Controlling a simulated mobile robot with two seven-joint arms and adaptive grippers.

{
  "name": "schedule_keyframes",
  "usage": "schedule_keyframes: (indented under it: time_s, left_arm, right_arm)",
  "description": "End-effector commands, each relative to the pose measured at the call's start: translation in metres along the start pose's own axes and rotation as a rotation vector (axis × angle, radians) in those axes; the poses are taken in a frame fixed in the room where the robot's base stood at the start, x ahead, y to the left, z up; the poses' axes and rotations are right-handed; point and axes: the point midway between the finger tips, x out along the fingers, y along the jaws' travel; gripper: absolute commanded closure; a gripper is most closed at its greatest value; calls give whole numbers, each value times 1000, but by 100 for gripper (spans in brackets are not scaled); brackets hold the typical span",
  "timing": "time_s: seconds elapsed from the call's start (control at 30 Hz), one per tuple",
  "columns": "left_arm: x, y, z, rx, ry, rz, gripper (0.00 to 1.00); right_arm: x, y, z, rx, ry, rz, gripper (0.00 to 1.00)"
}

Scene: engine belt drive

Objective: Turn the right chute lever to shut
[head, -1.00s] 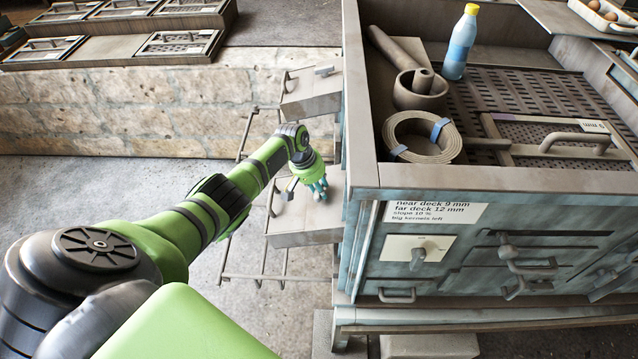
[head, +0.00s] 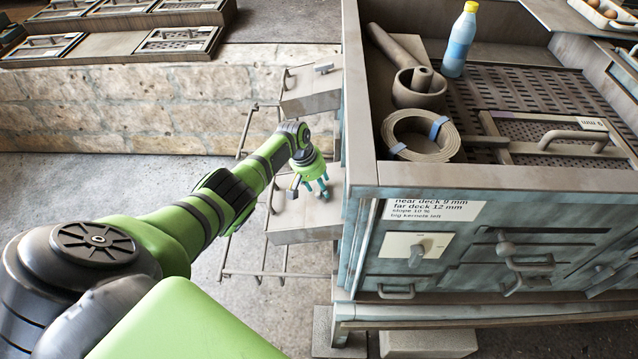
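Two grey metal chutes stick out from the left side of the machine. The farther chute (head: 312,98) carries a small grey lever (head: 324,68) on its top. The nearer chute (head: 300,226) lies under my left gripper (head: 317,189). The gripper points down, its teal fingers apart just over that chute's top. A small grey piece (head: 293,187), perhaps this chute's lever, shows beside the fingers; the hand partly hides this spot. I cannot tell whether the fingers touch anything. My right gripper is not in view.
The machine's side wall (head: 357,120) rises close to the right of the gripper. Its deck holds a bottle (head: 460,40), a mortar (head: 420,95) and a coiled belt (head: 420,137). A thin metal rack (head: 245,273) stands below the chutes. The floor to the left is clear.

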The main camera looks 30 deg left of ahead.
Motion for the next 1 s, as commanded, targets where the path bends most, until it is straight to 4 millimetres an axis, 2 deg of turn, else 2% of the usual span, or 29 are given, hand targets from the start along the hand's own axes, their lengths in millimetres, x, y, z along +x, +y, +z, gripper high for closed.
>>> schedule_keyframes:
  time_s: [0.3,0.47,0.67,1.0]
  left_arm:
    - [-1,0,0,2,0,-1,46]
    - [-10,0,-1,3,2,1,46]
    - [-34,-1,0,5,3,-2,46]
    - [-96,-1,-1,3,3,-1,46]
  right_arm:
    - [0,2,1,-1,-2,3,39]
    - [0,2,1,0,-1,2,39]
    - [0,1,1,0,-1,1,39]
    - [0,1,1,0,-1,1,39]
